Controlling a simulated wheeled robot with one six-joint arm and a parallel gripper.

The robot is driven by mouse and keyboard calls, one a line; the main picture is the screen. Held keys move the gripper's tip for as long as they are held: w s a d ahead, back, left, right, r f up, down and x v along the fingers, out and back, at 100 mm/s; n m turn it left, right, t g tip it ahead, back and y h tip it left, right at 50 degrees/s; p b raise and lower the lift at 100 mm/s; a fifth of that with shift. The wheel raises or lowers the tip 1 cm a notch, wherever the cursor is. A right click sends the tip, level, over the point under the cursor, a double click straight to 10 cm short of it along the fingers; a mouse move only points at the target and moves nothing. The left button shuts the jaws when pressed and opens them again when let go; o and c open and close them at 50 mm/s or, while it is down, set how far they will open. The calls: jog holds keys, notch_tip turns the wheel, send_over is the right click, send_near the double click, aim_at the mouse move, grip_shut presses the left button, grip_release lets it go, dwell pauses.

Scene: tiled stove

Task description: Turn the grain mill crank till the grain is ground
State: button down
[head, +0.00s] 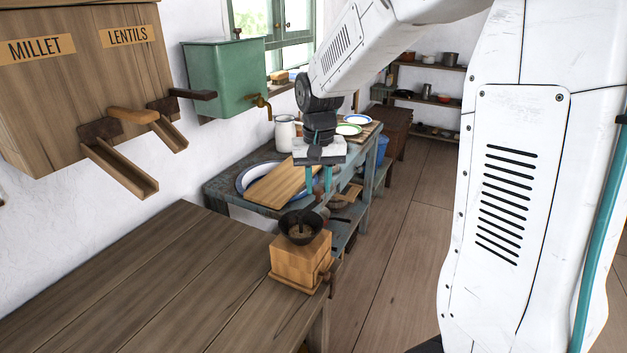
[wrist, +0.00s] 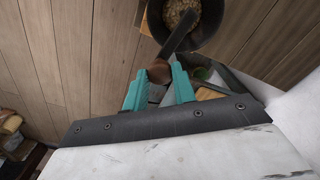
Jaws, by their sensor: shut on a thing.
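The grain mill (head: 300,260) is a pale wooden box near the right end of the plank table. Its black bowl-shaped hopper (head: 300,228) is on top. In the wrist view the hopper (wrist: 213,22) holds brownish grain (wrist: 181,14). A dark crank arm (wrist: 178,34) runs out from over the hopper to a brown round knob (wrist: 158,72). My gripper (head: 318,190) is above and just behind the hopper, pointing down. In the wrist view its teal fingers (wrist: 160,80) are shut on the knob. The fingers partly hide the knob.
The plank table (head: 150,275) is bare left of the mill. Behind it a bench holds a cutting board (head: 280,185), a white jug (head: 285,133) and plates (head: 358,119). Wall bins with wooden chutes (head: 120,168) hang at left. Open floor (head: 400,250) lies to the right.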

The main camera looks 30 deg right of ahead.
jog(key=shift+s+d+r+m, duration=0.1)
jog(key=shift+s+m, duration=0.15)
jog(key=shift+m, duration=0.35)
jog(key=c, duration=1.1)
grip_release()
jog(key=shift+s, duration=0.1)
jog(key=shift+c, duration=0.2)
jog(key=shift+r, duration=3.9)
jog(key=shift+c, duration=0.2)
